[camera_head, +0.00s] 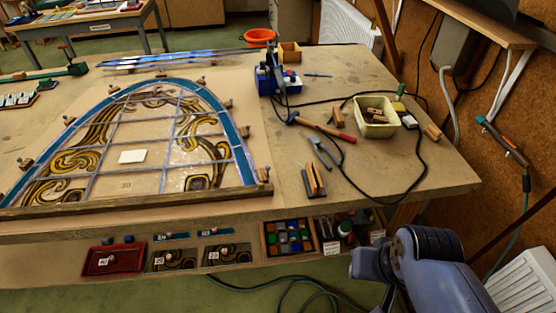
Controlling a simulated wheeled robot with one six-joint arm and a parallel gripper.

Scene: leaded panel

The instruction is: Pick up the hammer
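The hammer (321,127) lies on the workbench, right of the leaded panel. Its dark head points left, and its wooden handle runs right and slightly toward me, ending in a red grip. Nothing is holding it. A dark cable passes close to its head. Part of my blue-grey arm shows at the bottom right, in front of the bench's near edge and well apart from the hammer. My gripper's fingers are not in view, so their state does not show.
The arched leaded panel (131,157) fills the bench's left part. Around the hammer are pliers (322,151), a small wooden rack (314,182), a cream tub (376,118) and a looping black cable (423,157). Bare bench (400,186) shows at the right front. A shelf below holds trays.

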